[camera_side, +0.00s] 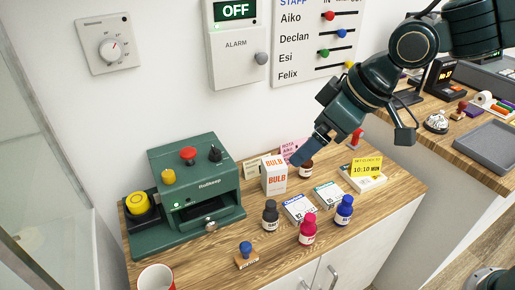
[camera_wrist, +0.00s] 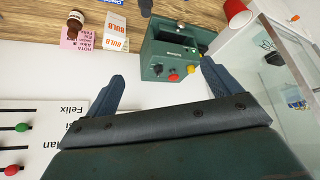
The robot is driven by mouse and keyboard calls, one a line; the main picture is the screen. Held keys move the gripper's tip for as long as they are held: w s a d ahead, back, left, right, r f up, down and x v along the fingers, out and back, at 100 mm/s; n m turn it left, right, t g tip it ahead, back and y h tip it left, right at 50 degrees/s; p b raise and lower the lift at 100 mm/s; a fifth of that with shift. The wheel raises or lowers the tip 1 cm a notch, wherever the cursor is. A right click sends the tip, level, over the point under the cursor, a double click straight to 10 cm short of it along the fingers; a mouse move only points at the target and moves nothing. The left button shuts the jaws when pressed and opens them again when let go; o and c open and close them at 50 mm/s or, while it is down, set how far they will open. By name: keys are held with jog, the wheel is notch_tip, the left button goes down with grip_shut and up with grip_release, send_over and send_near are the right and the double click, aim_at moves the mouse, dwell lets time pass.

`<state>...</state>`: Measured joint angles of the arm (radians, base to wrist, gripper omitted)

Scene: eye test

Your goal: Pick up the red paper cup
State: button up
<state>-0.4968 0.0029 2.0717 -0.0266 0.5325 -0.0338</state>
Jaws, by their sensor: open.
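The red paper cup (camera_side: 155,278) stands at the front left of the wooden counter in the side view, cut off by the bottom edge, with its pale inside showing. It also shows at the top right of the wrist view (camera_wrist: 237,13), partly cut off. My gripper (camera_side: 297,158) is over the back of the counter, by the BULB box, well away from the cup to the right and behind. In the wrist view my gripper (camera_wrist: 163,70) has its two fingers wide apart with nothing between them. The cup lies beyond the right finger.
A green machine (camera_side: 195,185) with knobs stands left, behind the cup. The white BULB box (camera_side: 274,175), several small bottles, flat boxes and a blue-handled stamp (camera_side: 246,254) occupy the counter's middle. A wall and a glass panel (camera_side: 40,150) bound the back and left.

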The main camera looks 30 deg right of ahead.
jog(key=w+a+f+n+g+y, duration=0.1)
jog(key=a+f, duration=0.3)
jog(key=a, duration=0.3)
jog(key=w+a+f+n, duration=0.1)
jog(key=a+f+n, duration=0.15)
jog(key=a, duration=0.55)
jog(key=n+y, duration=0.1)
send_over(149, 288)
jog(key=s+d, duration=0.3)
jog(key=d, duration=0.2)
jog(key=shift+g, duration=0.4)
jog(key=shift+a+f, duration=0.15)
jog(key=shift+f, duration=7.7)
jog(key=shift+x, duration=2.55)
jog(key=shift+a, duration=0.1)
jog(key=c, duration=1)
